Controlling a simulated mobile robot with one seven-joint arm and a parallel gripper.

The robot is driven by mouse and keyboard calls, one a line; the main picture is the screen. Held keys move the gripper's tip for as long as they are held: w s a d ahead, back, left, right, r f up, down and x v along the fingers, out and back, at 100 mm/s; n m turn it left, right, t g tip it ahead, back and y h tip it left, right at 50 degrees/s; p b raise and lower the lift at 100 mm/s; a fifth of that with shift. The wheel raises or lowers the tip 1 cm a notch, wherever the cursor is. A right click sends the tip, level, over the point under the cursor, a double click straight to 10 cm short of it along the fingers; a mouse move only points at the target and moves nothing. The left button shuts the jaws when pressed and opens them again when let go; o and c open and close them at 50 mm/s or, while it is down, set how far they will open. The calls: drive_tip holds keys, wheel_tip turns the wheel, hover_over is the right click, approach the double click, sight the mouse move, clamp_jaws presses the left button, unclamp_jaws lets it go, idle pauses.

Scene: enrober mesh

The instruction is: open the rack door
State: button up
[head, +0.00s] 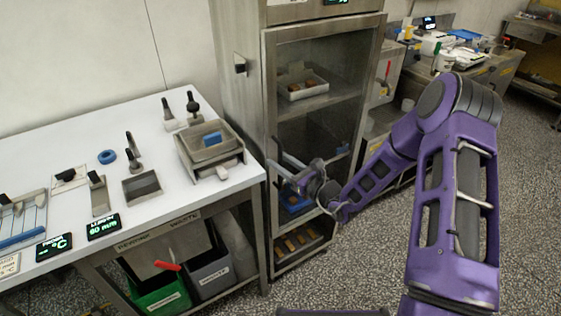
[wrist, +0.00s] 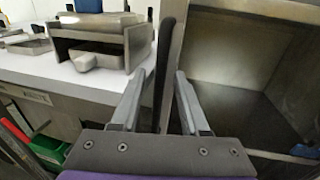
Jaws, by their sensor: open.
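The rack (head: 323,130) is a tall steel cabinet with a clear-paned door (head: 325,35) in a metal frame; the door looks shut. A dark upright bar, the door handle (wrist: 172,50), runs along the door's left edge in the wrist view. My gripper (head: 284,172) is at the left side of the door, about halfway down. In the wrist view my gripper (wrist: 160,92) is open, its two fingers on either side of the handle with gaps showing.
A white-topped bench (head: 222,185) with a steel tray stand (head: 208,150) and tools adjoins the rack on the left. Under it are a green bin (head: 160,290) and a grey bin (head: 210,275). Trays sit on the rack's shelves. Open speckled floor (head: 365,265) lies in front and right.

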clamp_jaws()
idle(1.5)
